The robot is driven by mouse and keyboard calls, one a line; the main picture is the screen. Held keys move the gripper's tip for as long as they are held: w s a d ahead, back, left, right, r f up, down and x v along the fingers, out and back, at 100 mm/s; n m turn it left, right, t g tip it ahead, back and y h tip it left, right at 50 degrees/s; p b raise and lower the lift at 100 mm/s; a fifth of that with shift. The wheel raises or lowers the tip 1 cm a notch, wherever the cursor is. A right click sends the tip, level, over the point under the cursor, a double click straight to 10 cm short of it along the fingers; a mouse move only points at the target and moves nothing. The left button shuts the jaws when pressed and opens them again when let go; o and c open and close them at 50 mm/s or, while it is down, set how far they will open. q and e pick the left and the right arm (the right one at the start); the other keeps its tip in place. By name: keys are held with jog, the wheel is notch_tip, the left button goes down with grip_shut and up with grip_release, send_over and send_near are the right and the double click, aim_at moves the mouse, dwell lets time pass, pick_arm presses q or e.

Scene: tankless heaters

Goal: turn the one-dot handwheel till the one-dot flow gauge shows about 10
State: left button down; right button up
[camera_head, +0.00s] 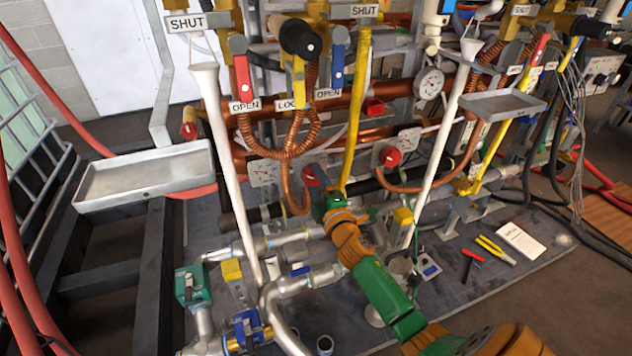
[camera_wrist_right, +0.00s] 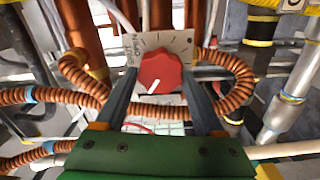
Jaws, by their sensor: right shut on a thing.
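My right gripper (camera_head: 318,190) reaches up to a red handwheel (camera_head: 311,174) in front of the copper pipes. In the right wrist view the gripper (camera_wrist_right: 160,84) has one finger on each side of the red handwheel (camera_wrist_right: 159,70) and is shut on it. The handwheel's white pointer line slants to the lower left. Behind it is a pale dial plate (camera_wrist_right: 182,43) with tick marks and the word OPEN. A round white gauge (camera_head: 429,83) is at the upper right in the head view; its reading and any dots are too small to tell. My left gripper is out of view.
Other red handwheels (camera_head: 390,156) are on the pipework. Coiled copper hoses (camera_wrist_right: 75,97) run close beside my right gripper. Empty metal trays (camera_head: 147,176) are at left and upper right. Tools and a white note (camera_head: 521,241) lie on the dark mat.

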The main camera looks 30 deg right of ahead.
jog(key=shift+f+m, duration=0.1)
jog(key=shift+m, duration=0.5)
jog(key=o, duration=1.1)
jog(key=shift+s, duration=0.1)
jog(key=shift+s+a, duration=0.15)
jog(key=shift+s, duration=0.2)
jog(key=p+v, duration=0.1)
jog(key=v, duration=0.5)
jog(key=shift+s, duration=0.1)
